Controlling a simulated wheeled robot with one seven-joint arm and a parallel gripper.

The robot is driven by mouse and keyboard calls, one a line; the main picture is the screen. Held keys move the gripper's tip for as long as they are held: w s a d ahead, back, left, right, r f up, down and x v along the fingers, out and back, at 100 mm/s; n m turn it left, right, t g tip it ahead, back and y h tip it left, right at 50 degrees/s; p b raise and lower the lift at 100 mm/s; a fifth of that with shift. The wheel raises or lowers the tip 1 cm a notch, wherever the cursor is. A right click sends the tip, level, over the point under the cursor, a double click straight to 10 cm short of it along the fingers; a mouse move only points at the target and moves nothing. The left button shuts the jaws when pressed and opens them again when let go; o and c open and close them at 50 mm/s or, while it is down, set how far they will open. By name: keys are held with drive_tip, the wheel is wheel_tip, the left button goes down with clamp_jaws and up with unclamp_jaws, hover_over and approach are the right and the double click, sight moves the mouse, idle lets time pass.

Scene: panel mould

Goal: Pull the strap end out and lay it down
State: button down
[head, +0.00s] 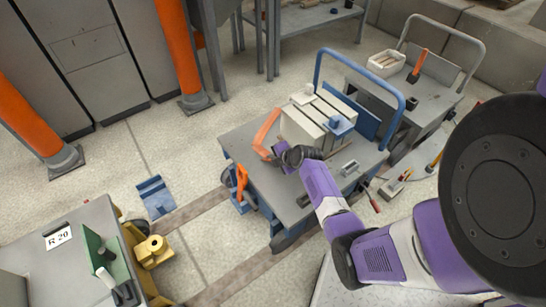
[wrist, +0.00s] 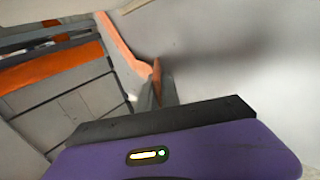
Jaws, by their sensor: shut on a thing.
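A pale mould block (head: 302,125) stands on the grey top of a blue-framed cart (head: 245,140). An orange strap (head: 264,130) curves down along the mould's left side. My gripper (head: 272,152) is at the strap's lower end, left of the mould, and is shut on it. In the wrist view, the orange strap (wrist: 122,45) runs down from the upper left towards my dark jaw (wrist: 160,122). A small blue piece (head: 341,125) sits at the mould's right front.
Orange clamps (head: 241,183) hang at the cart's left edge. A metal block (head: 350,167) lies on its right side. A second cart (head: 430,85) stands behind right. A bench (head: 60,260) is at lower left. A blue bracket (head: 154,197) lies on the floor.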

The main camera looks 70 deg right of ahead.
idle(0.4)
drive_tip(key=c, duration=1.5)
unclamp_jaws()
drive_tip(key=p+v, duration=0.2)
drive_tip(key=v, duration=0.5)
drive_tip(key=shift+s+r, duration=0.2)
drive_tip(key=shift+s, duration=0.05)
drive_tip(key=shift+a, duration=0.2)
